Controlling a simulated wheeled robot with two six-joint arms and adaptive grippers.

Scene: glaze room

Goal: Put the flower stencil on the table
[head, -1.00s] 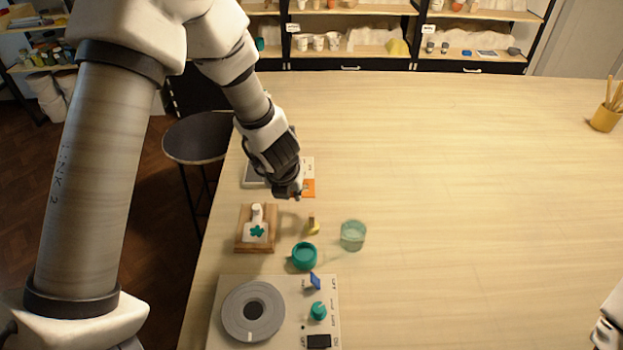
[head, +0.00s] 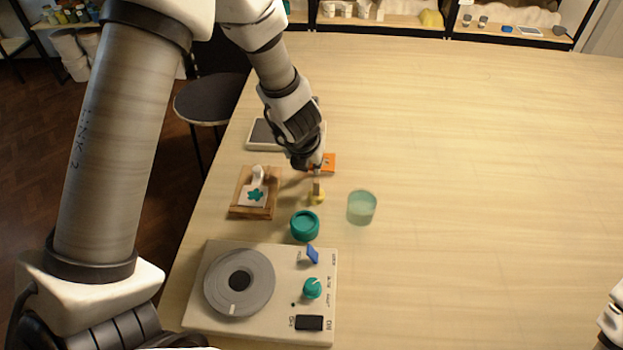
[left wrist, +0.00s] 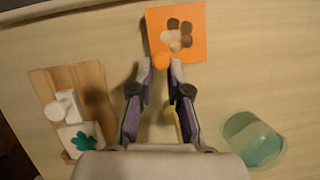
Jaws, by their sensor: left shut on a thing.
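The flower stencil (left wrist: 190,20) is an orange square card with a flower-shaped cutout and a small round tab. In the left wrist view, my left gripper (left wrist: 161,66) is shut on that tab. The stencil (head: 328,160) also shows in the head view, just beyond my left gripper (head: 318,168), partly hidden by it. Dark shadow shows through the cutout and beside the card, so it seems slightly above the table (head: 470,200); the exact gap is unclear. Only a white piece of my right arm shows at the right edge; its gripper is out of view.
A wooden board (head: 253,212) with a white bottle-like piece bearing a teal flower stands left. Near it are a yellow-based item (head: 316,197), a teal jar (head: 305,226) and a glass (head: 361,208). A wheel unit (head: 260,325) stands in front. The table's right side is clear.

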